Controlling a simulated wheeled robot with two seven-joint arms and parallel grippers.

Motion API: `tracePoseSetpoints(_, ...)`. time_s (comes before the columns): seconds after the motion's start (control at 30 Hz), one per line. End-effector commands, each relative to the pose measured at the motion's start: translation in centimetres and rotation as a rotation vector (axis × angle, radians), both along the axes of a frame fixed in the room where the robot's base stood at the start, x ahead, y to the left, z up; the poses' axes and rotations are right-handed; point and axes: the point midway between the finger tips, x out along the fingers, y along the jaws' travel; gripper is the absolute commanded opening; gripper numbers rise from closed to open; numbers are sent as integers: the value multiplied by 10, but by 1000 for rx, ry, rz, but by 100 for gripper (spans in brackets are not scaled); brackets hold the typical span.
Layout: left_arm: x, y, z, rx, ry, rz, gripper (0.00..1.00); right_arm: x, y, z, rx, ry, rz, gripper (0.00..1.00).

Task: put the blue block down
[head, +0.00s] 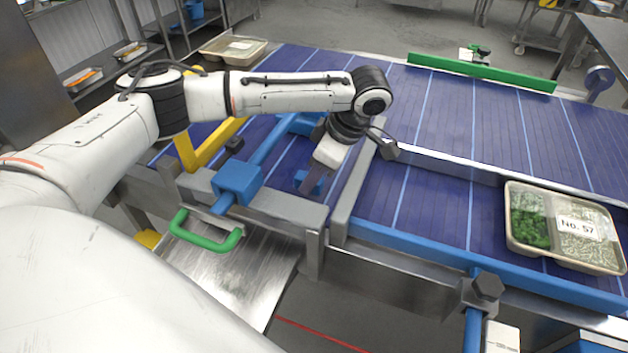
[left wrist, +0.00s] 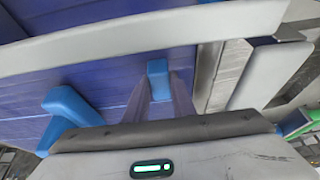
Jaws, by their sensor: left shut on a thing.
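My left gripper (head: 309,184) reaches down over the dark blue conveyor belt, between the blue rail and a grey metal guide. It is shut on the small blue block (head: 314,181), which is partly covered by the fingers. In the left wrist view the blue block (left wrist: 158,80) stands between the two fingertips of the gripper (left wrist: 160,90), with the belt behind it. I cannot tell whether the block touches the belt. My right gripper is not in view.
A grey guide (head: 356,185) stands close right of the gripper. A blue clamp (head: 237,184) sits on the rail at left, above a green handle (head: 205,232). A tray labelled No. 57 (head: 512,235) lies on the belt at right. The belt (head: 440,205) between is clear.

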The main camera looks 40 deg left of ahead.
Motion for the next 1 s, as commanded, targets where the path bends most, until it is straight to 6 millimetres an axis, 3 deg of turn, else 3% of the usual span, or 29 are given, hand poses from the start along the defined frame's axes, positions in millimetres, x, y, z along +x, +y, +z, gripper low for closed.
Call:
tracePoseSetpoints(0.13, 0, 0, -16, 0, 0, 0, 0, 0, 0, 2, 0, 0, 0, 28)
tracePoseSetpoints(0.5, 0, 0, -21, 0, 0, -1, 0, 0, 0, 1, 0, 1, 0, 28)
tracePoseSetpoints(0.53, 0, 0, -20, 0, -1, -1, 26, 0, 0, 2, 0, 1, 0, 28)
tracePoseSetpoints(0.63, 0, 0, -20, 0, -1, -1, 42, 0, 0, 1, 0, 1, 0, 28)
tracePoseSetpoints(1.0, 0, -1, -16, -1, -1, -1, 42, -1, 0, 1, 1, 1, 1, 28)
